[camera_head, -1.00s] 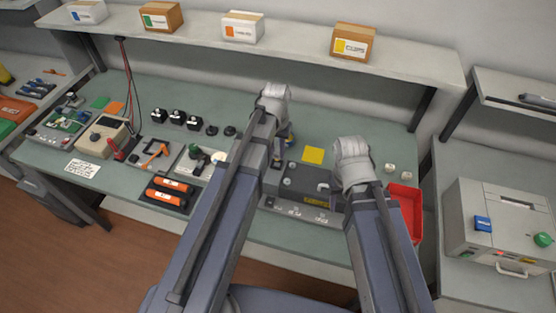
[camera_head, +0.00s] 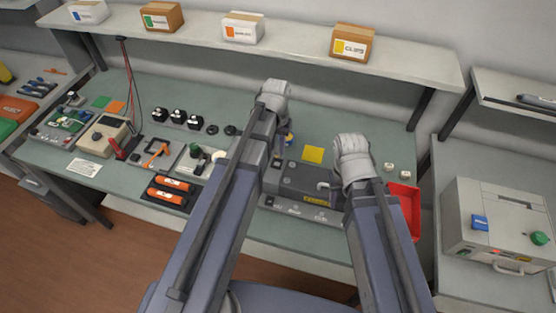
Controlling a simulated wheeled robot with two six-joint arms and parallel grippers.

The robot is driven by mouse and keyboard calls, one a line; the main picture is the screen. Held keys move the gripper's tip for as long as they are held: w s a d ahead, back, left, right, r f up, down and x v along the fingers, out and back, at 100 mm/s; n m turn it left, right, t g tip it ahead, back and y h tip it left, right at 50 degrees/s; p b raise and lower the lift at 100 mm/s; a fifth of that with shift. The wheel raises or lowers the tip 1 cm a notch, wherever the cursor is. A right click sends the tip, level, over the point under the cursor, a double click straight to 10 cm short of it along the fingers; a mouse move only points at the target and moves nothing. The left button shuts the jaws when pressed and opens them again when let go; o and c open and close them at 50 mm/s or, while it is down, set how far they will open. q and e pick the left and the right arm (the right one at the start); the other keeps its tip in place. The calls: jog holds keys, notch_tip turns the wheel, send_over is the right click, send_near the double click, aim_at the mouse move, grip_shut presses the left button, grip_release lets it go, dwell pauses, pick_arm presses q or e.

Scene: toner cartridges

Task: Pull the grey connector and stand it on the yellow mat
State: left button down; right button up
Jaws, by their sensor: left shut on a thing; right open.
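The yellow mat (camera_head: 313,154) is a small flat square on the bench, between my two arms, with nothing standing on it. A dark grey device (camera_head: 306,178) with a pale front panel sits just in front of it. My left gripper (camera_head: 283,142) is mostly hidden behind its own wrist, left of the mat. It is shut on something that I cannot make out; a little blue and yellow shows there. The grey connector cannot be told apart in this view. My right gripper (camera_head: 338,180) is open, mostly hidden under its wrist, at the right end of the device.
A red tray (camera_head: 406,210) stands right of my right arm, with small white cubes (camera_head: 390,167) behind it. Black knobs (camera_head: 179,115), a multimeter (camera_head: 104,135) and orange-handled tools (camera_head: 168,189) lie to the left. A shelf with boxes (camera_head: 352,42) runs along the back.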

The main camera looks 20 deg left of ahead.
aim_at(277, 148)
pick_arm(q)
notch_tip(277, 148, up, 4)
jog(key=p, duration=0.4)
jog(key=shift+r, duration=0.1)
pick_arm(e)
notch_tip(277, 148, up, 4)
jog(key=shift+r, duration=0.1)
